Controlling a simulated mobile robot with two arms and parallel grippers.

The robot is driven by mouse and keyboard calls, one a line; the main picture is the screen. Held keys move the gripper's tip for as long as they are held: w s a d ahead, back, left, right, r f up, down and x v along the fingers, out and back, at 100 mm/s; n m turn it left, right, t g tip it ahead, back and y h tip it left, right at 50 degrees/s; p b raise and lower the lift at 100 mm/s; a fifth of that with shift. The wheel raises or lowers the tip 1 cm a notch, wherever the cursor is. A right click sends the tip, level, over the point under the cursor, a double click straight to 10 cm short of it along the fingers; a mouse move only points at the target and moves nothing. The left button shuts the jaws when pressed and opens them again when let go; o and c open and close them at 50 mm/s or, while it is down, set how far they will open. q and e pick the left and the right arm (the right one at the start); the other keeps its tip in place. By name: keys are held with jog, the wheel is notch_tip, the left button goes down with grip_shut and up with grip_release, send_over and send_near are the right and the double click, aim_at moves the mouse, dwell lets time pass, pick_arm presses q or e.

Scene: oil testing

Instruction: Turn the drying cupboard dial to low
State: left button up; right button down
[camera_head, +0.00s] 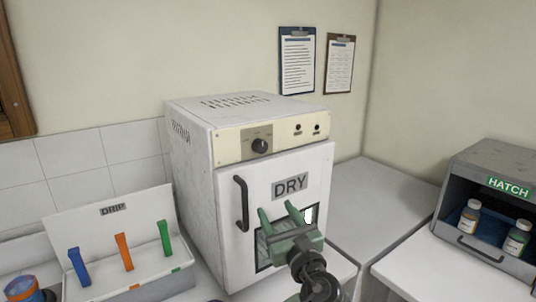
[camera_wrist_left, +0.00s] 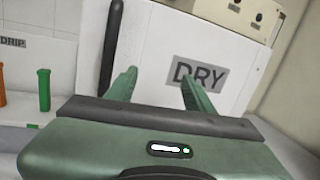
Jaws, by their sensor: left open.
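The drying cupboard (camera_head: 205,165) is a white box with a "DRY" label on its shut door. Its black dial (camera_head: 260,146) sits on the cream control panel (camera_head: 230,150) above the door, with small markings around it too small to read. My left gripper (camera_head: 280,214) is green and open, with nothing between its fingers. It is in front of the door, below the dial and apart from it. In the left wrist view, the open fingers (camera_wrist_left: 158,85) point at the door by the label; the dial is not visible there. My right gripper is not in view.
The door's black handle (camera_head: 241,203) sticks out left of my gripper. A white "DRIP" rack (camera_head: 100,225) with coloured tubes stands at left. A grey "HATCH" box (camera_head: 490,160) with two bottles is at right. Space before the control panel is free.

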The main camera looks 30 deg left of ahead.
aim_at(263, 149)
pick_arm(q)
notch_tip(263, 149, up, 10)
jog(key=m+y, duration=0.2)
jog(key=y, duration=0.2)
jog(key=p+x, duration=0.3)
jog(key=x, duration=0.3)
jog(key=shift+r, duration=0.15)
jog(key=shift+w+a+r, duration=0.1)
jog(key=shift+w+a, duration=0.2)
jog(key=shift+a, duration=0.15)
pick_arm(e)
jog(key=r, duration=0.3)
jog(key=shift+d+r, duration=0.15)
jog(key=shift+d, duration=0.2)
pick_arm(q)
grip_shut()
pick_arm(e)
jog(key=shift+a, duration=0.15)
